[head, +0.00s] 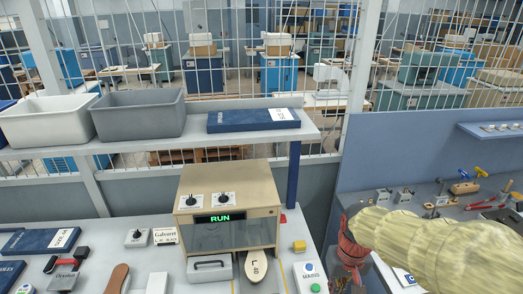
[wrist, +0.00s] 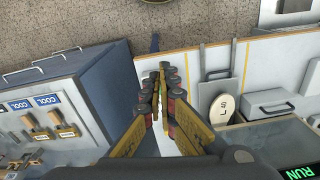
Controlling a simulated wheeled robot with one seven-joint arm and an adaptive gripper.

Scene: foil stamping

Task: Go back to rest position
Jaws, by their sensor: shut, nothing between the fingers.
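My gripper (wrist: 157,78) is in the middle of the wrist view, its two ribbed fingers close together with nothing visible between them. It is over the gap between the worktable and a blue-grey cabinet, clear of the objects. In the head view my pale yellow arm (head: 420,245) comes in from the right; I cannot clearly make out the fingers there. The beige machine (head: 230,215) stands on the table and its green display reads RUN. A pale, oval lettered piece (head: 256,268) sits at its front right; it also shows in the wrist view (wrist: 222,107).
A control box with a green button (head: 309,279) stands right of the machine. Tools lie on the right-hand bench (head: 470,195). A wire fence closes the back.

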